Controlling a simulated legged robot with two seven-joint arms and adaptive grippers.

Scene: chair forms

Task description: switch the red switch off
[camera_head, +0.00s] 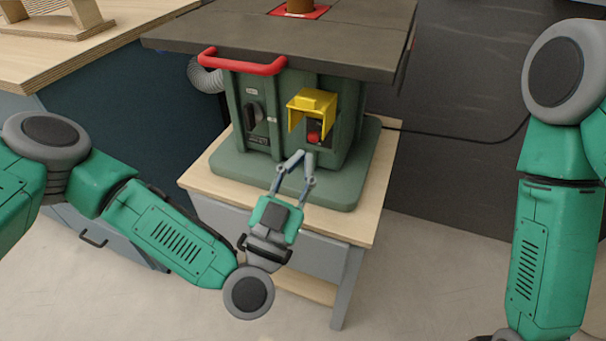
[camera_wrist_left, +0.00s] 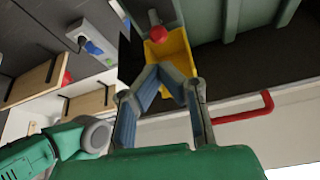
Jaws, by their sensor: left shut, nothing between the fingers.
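The red switch (camera_head: 314,130) sits on the front of the green machine (camera_head: 345,115), beneath a yellow cover (camera_head: 312,101) that juts out above it. My left gripper (camera_head: 299,156) is shut and empty, with its fingertips just below and slightly left of the switch, apparently apart from it. In the left wrist view the shut fingertips (camera_wrist_left: 165,70) lie in front of the yellow cover (camera_wrist_left: 175,52), with a red part (camera_wrist_left: 157,33) behind it. My right arm shows at the right of the head view, but its gripper is out of view.
The machine's dark tabletop (camera_head: 320,40) overhangs the switch, with a red bar handle (camera_head: 242,64) at its front left. A black knob (camera_head: 252,115) is left of the switch. The machine stands on a wooden-topped stand (camera_head: 345,229). A workbench (camera_head: 110,50) stands at the left.

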